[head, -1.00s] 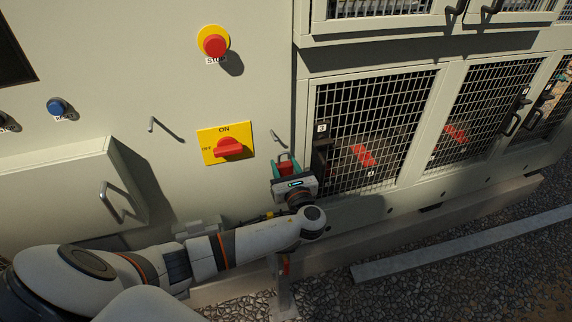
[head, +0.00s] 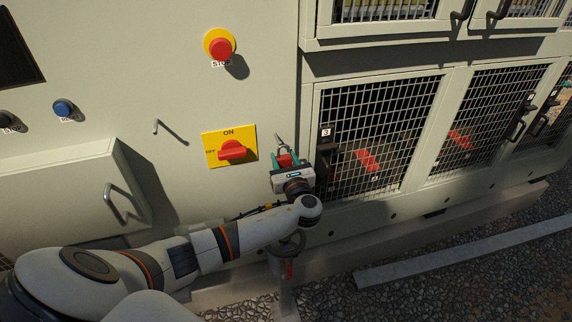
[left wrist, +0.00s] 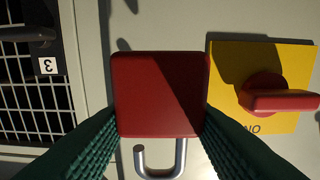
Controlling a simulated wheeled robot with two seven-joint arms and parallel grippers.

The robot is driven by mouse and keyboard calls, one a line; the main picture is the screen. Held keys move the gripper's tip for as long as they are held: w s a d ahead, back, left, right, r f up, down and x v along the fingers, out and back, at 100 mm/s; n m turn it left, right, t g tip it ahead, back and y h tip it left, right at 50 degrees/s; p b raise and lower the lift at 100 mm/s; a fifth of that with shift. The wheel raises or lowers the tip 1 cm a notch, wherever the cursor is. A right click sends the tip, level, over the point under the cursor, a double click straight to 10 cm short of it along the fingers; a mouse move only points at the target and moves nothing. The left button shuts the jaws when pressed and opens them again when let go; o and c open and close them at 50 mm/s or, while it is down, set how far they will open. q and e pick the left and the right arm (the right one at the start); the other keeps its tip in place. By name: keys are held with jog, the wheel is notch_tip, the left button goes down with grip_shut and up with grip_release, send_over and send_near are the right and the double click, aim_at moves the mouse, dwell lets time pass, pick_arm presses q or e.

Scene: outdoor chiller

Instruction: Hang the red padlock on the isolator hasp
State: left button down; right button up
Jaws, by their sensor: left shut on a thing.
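The red padlock (left wrist: 160,95) is clamped between the green fingers of my left gripper (left wrist: 158,118). Its steel shackle (left wrist: 180,157) has one leg ending short of the body. In the head view the padlock (head: 285,161) is up against the panel, shackle upward, right of the yellow isolator plate (head: 244,139) with its red handle (head: 232,150). My right gripper is not in view.
Another bent peg (head: 155,127) is left of the isolator. A red stop button (head: 221,49) is above. A mesh door (head: 375,130) with a dark latch (head: 326,160) is close on the right. A grey box (head: 65,195) with a handle juts out at the left.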

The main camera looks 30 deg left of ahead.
aim_at(279, 148)
pick_arm(q)
jog(key=shift+a+r, duration=0.1)
dwell(0.3)
jog(key=shift+p, duration=0.3)
jog(key=shift+w, duration=0.1)
jog(key=shift+w+a, duration=0.1)
jog(key=shift+a, duration=0.05)
jog(key=shift+w+a, duration=0.1)
dwell(0.4)
jog(key=shift+w+a, duration=0.1)
jog(key=shift+a, duration=0.05)
jog(key=shift+b+x, duration=0.7)
jog(key=shift+x, duration=1.25)
